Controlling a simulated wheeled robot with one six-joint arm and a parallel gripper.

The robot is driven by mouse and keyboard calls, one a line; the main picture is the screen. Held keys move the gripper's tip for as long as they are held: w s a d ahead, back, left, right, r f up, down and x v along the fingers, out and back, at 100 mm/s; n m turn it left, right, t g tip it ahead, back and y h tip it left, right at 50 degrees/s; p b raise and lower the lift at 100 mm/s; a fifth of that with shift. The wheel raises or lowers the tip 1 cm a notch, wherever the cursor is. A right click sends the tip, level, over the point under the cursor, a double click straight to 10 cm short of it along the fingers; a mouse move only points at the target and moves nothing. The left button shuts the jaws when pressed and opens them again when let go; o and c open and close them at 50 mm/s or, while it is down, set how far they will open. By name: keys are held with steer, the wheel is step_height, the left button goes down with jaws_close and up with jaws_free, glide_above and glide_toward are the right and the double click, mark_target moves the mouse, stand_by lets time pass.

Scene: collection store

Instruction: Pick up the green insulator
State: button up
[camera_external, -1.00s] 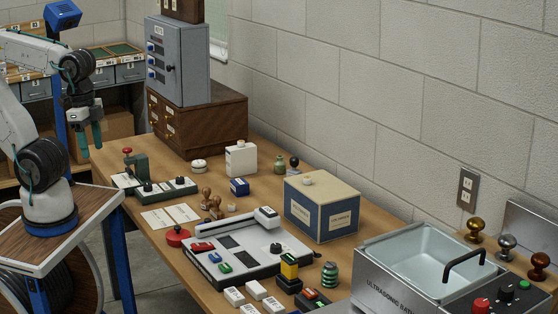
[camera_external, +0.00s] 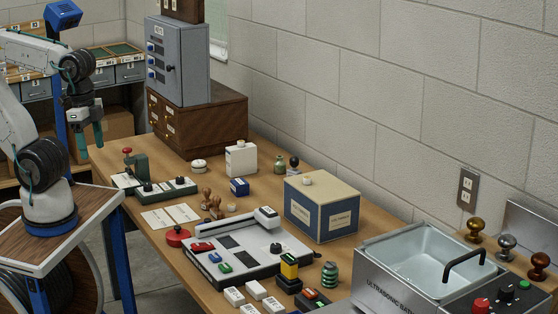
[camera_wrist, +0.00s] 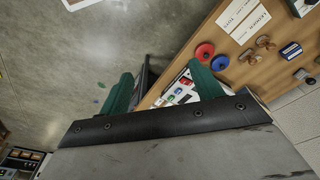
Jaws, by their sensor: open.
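The green insulator (camera_external: 330,275), a small ribbed upright piece with dark and pale green bands, stands on the wooden table near its front, right of a yellow-and-black block. I cannot make it out for sure in the wrist view. My gripper (camera_external: 90,141) is far from it, up at the left beyond the table's left edge. Its two green fingers are apart with nothing between them; they also show in the wrist view (camera_wrist: 162,88), over the floor and the table edge.
A grey device (camera_external: 245,248) with coloured keys lies left of the insulator, a blue-and-cream box (camera_external: 321,208) behind it, and a steel ultrasonic bath (camera_external: 420,262) to its right. The yellow-and-black block (camera_external: 289,268) and white blocks (camera_external: 256,290) crowd its left side. A green bottle (camera_external: 279,163) stands further back.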

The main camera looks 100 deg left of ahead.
steer(key=w+d+f+n+h, duration=0.15)
steer(key=w+n+h, duration=0.35)
steer(key=w, duration=1.2)
steer(key=w+d+n+h, duration=0.3)
steer(key=w+n, duration=0.3)
steer(key=w, duration=1)
steer(key=n+t+h, duration=0.3)
steer(key=n+t, duration=0.3)
steer(key=n, duration=0.8)
glide_toward(332, 270)
steer(key=shift+w+d+f, duration=0.15)
steer(key=shift+d+f, duration=0.1)
steer(key=shift+d, duration=0.35)
steer(key=shift+w+d+f, duration=0.15)
steer(key=shift+d+f, duration=0.1)
steer(key=shift+d, duration=0.4)
steer(key=shift+w+f, duration=0.2)
steer(key=shift+f, duration=0.15)
steer(key=x, duration=0.7)
steer(key=shift+w+a+f, duration=0.1)
steer(key=shift+w+f, duration=0.05)
steer(key=shift+w, duration=0.3)
steer(key=c, duration=1.1)
